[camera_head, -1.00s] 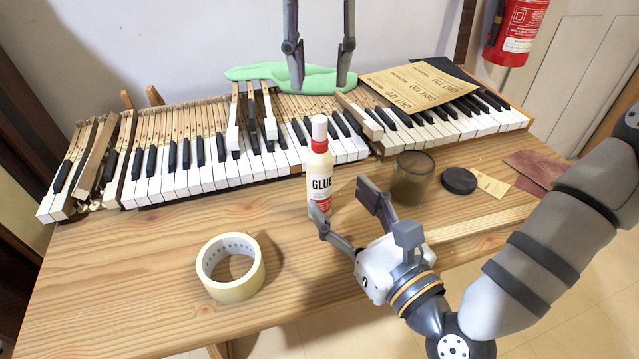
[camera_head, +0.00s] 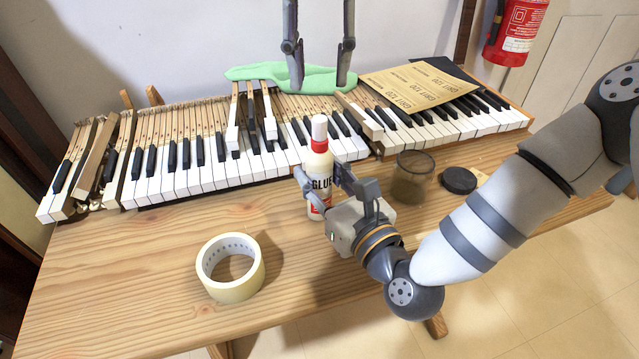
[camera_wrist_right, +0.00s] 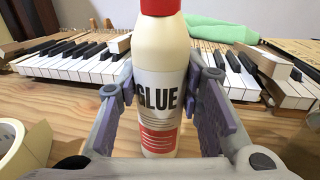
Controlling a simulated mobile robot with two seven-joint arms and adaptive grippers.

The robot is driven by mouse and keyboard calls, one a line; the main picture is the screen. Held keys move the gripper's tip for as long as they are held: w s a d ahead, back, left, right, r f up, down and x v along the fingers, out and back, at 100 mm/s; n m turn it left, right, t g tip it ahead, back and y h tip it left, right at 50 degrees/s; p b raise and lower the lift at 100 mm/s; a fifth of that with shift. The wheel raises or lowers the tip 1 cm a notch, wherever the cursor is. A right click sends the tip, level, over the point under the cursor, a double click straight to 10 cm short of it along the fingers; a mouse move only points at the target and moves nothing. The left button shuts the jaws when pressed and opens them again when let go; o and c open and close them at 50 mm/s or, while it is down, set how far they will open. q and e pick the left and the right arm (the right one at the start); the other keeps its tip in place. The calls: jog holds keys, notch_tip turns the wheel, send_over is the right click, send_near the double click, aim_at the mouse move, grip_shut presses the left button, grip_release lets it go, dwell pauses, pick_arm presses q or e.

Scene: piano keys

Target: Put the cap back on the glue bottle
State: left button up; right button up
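The white glue bottle (camera_head: 319,165) stands upright on the table in front of the piano keys, with a red collar and a white piece on top. Its label and part of its red collar also show in the wrist view (camera_wrist_right: 160,95); its top is cut off there. My right gripper (camera_head: 320,170) is open, its fingers on either side of the bottle. In the wrist view the fingers (camera_wrist_right: 160,110) are close beside the bottle; firm contact is not visible. My left gripper (camera_head: 318,88) is open and empty, above and behind the bottle, in front of the green cloth. No separate cap is seen.
A tape roll (camera_head: 230,268) lies at the front left. A dark glass jar (camera_head: 411,178) and black lid (camera_head: 458,180) are right of the bottle. Piano keys (camera_head: 190,165), a green cloth (camera_head: 255,73) and sandpaper (camera_head: 420,88) lie behind.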

aim_at(320, 118)
grip_shut()
pick_arm(q)
jog(key=shift+f, duration=4)
grip_shut()
jog(key=m, duration=0.5)
jog(key=shift+m, duration=0.4)
jog(key=m, duration=0.5)
jog(key=shift+m, duration=0.4)
jog(key=shift+o, duration=0.2)
grip_release()
